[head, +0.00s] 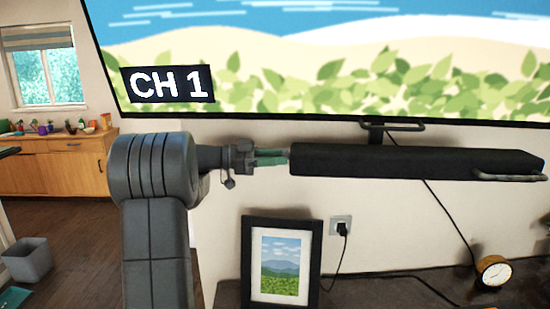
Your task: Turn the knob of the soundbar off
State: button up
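The soundbar (415,161) is a long dark bar mounted below the television screen, running from the middle of the head view to the right. My gripper (286,157) comes from the left, level with the bar, and its greenish fingers reach the bar's left end. The fingertips are at or very close to that end; I cannot tell whether they touch it. No knob can be made out; the left end face is turned away and partly hidden by the fingers. The finger gap is too small to tell whether they are shut on something.
The television (330,60) showing "CH 1" hangs just above the soundbar. A framed picture (281,262) stands below my gripper on a dark surface, beside a wall socket (341,227) with a plug. A clock (494,271) stands at lower right. A grey bin (28,261) is at left.

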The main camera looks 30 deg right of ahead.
jog(key=shift+n+b, duration=0.3)
jog(key=shift+n, duration=0.1)
jog(key=n+y+p, duration=0.1)
jog(key=n, duration=0.6)
jog(key=n+g+y+p, duration=0.1)
jog(key=n+p, duration=0.1)
jog(key=n, duration=0.5)
jog(key=n+g+y+p, duration=0.1)
jog(key=n+p, duration=0.1)
jog(key=n, duration=0.5)
jog(key=shift+w+d+r+n, duration=0.1)
jog(key=shift+w+r+n, duration=0.1)
jog(key=shift+r+n, duration=0.1)
dwell(0.5)
jog(key=o, duration=1)
